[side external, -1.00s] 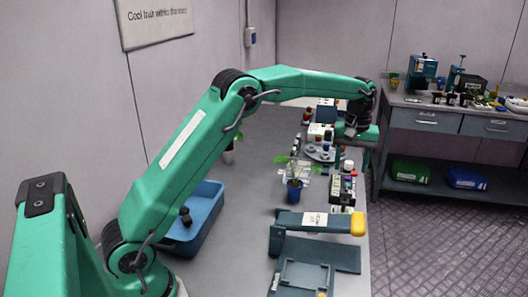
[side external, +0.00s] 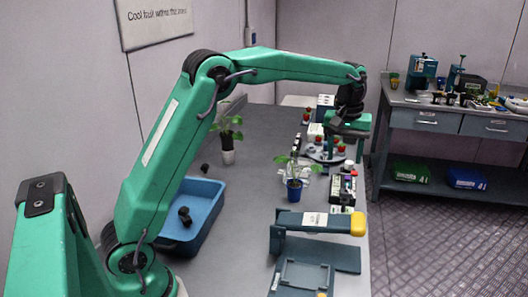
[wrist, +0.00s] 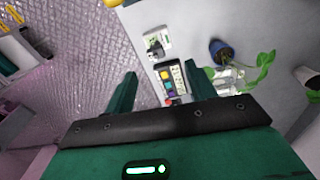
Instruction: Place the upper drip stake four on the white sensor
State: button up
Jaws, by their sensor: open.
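My gripper (side external: 347,143) hangs over the right edge of the bench, fingers pointing down. In the wrist view its two green fingers (wrist: 160,92) are spread with nothing held between them. A small rack (wrist: 170,80) with coloured pieces lies below and between the fingers; it also shows along the bench edge in the side view (side external: 343,184). A small white piece with a dark block (wrist: 157,45) sits beyond the rack in the wrist view; it may be the white sensor, but I cannot tell. I cannot make out which piece is drip stake four.
A blue-potted plant (side external: 294,190) stands left of the rack. A grey device with a yellow end (side external: 357,224) is in front. A blue bin (side external: 207,208) and another potted plant (side external: 228,155) are further left.

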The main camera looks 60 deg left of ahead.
jog(key=s+r+m+t, duration=0.2)
jog(key=s+r, duration=0.4)
jog(key=s, duration=0.3)
jog(key=s+f+m+t, duration=0.1)
jog(key=s+f+m, duration=0.1)
jog(key=s, duration=0.9)
jog(key=s+d+f+m+t, duration=0.1)
jog(key=s+f+m+t, duration=0.1)
jog(key=s, duration=0.9)
jog(key=shift+s+d+m, duration=0.2)
jog(key=shift+s+m, duration=0.15)
jog(key=shift+m, duration=0.55)
